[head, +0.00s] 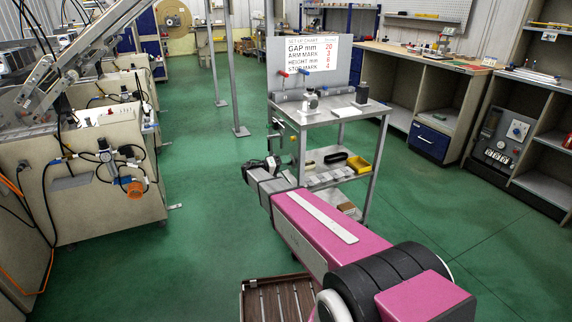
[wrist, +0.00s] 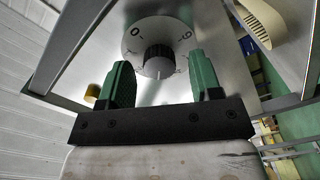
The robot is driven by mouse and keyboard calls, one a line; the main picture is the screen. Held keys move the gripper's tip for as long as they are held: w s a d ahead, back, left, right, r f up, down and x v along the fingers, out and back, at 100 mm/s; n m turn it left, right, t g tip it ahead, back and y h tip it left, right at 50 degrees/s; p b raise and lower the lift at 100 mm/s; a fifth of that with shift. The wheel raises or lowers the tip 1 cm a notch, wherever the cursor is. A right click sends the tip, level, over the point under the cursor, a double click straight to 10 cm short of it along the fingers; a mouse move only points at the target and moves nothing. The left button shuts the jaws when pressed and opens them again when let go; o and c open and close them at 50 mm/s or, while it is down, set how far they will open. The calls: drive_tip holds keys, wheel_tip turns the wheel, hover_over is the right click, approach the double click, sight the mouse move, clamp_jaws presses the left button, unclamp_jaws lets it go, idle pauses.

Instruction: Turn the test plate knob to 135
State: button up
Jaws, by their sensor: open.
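The dial is on a grey metal plate (wrist: 100,50). Figures like 0 and 9 show at its upper rim; other marks are partly hidden. I cannot read the knob's setting. My gripper (wrist: 163,76) is open, with one green finger on each side of the knob. A gap shows between fingers and knob; I cannot tell the depth. In the head view my gripper (head: 262,165) is at the left side of a grey cart; the knob cannot be made out.
The grey cart (head: 340,118) carries a settings chart (head: 313,54), and small parts on its lower shelves. A yellow bin (head: 358,164) sits on one shelf. A beige machine (head: 85,170) stands at left, a workbench (head: 420,55) at right.

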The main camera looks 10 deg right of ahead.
drive_tip(key=v, duration=1)
drive_tip(key=s+d+f+n+g+y, duration=0.1)
drive_tip(key=s+d+f+g+y, duration=0.1)
drive_tip(key=s+d+y, duration=0.35)
drive_tip(key=s+d+f+n+g+y, duration=0.1)
drive_tip(key=s+d+f+g+y, duration=0.15)
drive_tip(key=s+d, duration=0.45)
drive_tip(key=s+a+n+y, duration=0.1)
drive_tip(key=s+y, duration=0.8)
drive_tip(key=s, duration=0.8)
drive_tip(key=shift+a+f, duration=0.35)
